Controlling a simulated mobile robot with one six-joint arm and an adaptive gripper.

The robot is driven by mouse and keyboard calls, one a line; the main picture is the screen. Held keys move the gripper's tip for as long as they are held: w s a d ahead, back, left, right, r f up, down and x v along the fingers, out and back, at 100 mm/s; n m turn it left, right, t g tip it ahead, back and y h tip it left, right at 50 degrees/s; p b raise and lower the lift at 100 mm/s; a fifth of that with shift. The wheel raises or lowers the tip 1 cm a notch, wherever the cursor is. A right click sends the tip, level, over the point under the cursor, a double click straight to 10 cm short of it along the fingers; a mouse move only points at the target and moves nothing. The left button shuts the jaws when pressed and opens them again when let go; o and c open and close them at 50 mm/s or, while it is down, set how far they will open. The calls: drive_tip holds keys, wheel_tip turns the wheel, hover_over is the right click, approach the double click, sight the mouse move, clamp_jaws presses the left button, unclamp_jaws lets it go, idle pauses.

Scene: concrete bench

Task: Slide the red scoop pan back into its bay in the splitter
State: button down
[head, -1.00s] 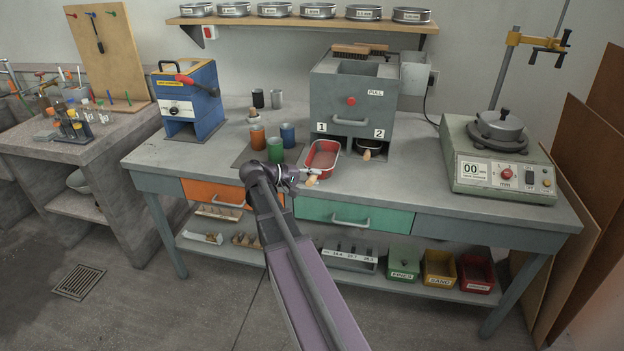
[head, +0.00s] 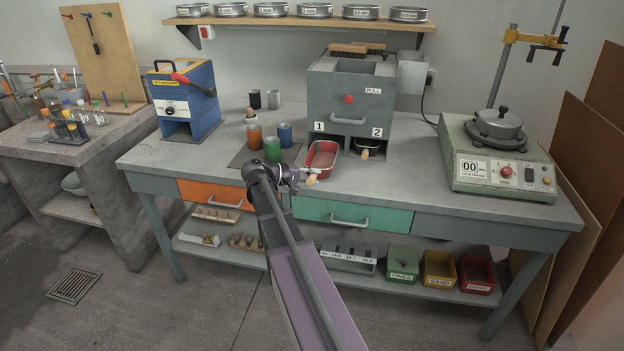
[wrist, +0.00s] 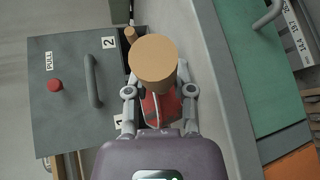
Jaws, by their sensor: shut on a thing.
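The red scoop pan (head: 322,157) lies at the front of the grey splitter (head: 365,97), its far end close to the opening under label 1. I cannot tell whether that end is inside. Its wooden handle (head: 311,179) points toward the bench front. My gripper (head: 302,175) is shut on the handle from the left. In the wrist view the tan handle end (wrist: 160,62) fills the space between my fingers (wrist: 160,95) and hides much of the red pan (wrist: 162,108). Another pan with a wooden handle (head: 364,153) sits in the bay under label 2.
Several coloured beakers (head: 273,150) stand on a dark mat left of the pan. A blue machine (head: 185,102) is farther left and a green balance (head: 495,165) stands at right. The bench between splitter and balance is clear. Drawers with handles (head: 350,222) line the front.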

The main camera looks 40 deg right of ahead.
sight(322, 163)
drive_tip(key=shift+w+d+f, duration=0.1)
drive_tip(key=shift+w+d, duration=1.6)
drive_tip(key=shift+d, duration=0.3)
drive_tip(key=shift+w+d+f, duration=0.1)
drive_tip(key=shift+w+d, duration=1.55)
drive_tip(key=shift+d, duration=0.3)
drive_tip(key=shift+w+d+f+b, duration=0.15)
drive_tip(key=shift+w+d+b, duration=0.1)
drive_tip(key=shift+w+d, duration=0.6)
drive_tip(key=shift+w+d+f+b, duration=0.2)
drive_tip(key=shift+w+d, duration=0.45)
drive_tip(key=shift+d, duration=0.35)
drive_tip(key=shift+c, duration=2)
unclamp_jaws()
drive_tip(key=shift+r, duration=0.1)
drive_tip(key=shift+s+a, duration=0.1)
